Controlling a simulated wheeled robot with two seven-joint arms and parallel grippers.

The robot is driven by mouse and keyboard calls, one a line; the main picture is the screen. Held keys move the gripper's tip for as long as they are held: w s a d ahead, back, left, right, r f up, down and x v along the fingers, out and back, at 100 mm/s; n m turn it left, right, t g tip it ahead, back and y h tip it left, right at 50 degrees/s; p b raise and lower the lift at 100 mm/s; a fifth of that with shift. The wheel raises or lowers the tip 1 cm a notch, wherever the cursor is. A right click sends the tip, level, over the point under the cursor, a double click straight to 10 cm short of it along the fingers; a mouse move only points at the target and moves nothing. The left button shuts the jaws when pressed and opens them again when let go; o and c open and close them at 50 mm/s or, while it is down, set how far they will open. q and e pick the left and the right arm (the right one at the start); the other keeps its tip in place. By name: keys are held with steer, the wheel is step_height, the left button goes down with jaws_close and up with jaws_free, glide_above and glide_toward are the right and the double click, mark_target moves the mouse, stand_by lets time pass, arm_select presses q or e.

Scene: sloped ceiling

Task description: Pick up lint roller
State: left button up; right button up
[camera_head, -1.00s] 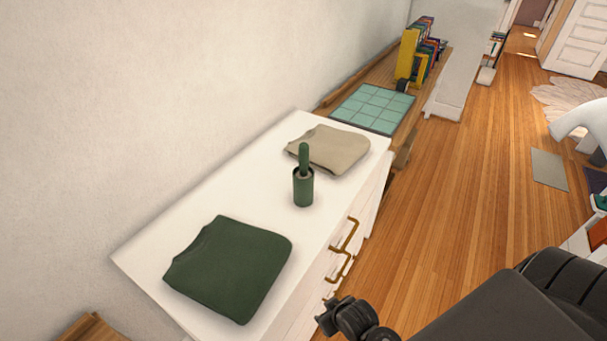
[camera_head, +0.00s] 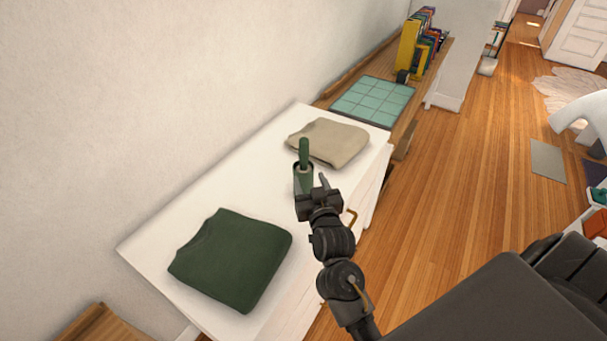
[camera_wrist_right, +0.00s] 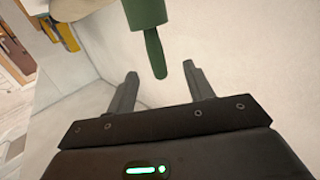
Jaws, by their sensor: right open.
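In the right wrist view the roller's handle (camera_wrist_right: 155,55) points toward the space between the fingers of the open right gripper (camera_wrist_right: 160,85). The handle tip is near the fingertips, and no finger clearly touches it. My left gripper is not in view.
A folded dark green garment (camera_head: 230,260) lies at the near end of the dresser and a folded beige one (camera_head: 328,142) at the far end. A teal gridded mat (camera_head: 375,100) and books (camera_head: 420,50) lie beyond. The wall is on the left; wooden floor is on the right.

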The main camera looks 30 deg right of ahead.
mark_target(305, 157)
steer(key=shift+t+h, duration=0.3)
steer(key=shift+h, duration=0.1)
steer(key=b+x, duration=0.1)
steer(key=x, duration=0.3)
steer(key=b+x, duration=0.1)
steer(key=x, duration=0.1)
steer(key=shift+w+d+r+b, duration=0.1)
steer(key=shift+w+r+b, duration=0.1)
steer(key=shift+r+b, duration=0.15)
steer(key=shift+w+r, duration=0.1)
steer(key=shift+d, duration=0.1)
steer(key=w+b, duration=0.1)
steer(key=w+d+b, duration=0.1)
steer(key=w, duration=0.1)
steer(key=w+f+b, duration=0.1)
steer(key=b, duration=0.1)
steer(key=shift+w+d+f, duration=0.1)
steer(key=shift+w+d, duration=0.05)
steer(key=shift+d, duration=0.15)
steer(key=shift+w, duration=0.25)
steer(key=shift+r, duration=0.2)
steer(key=shift+s, duration=0.1)
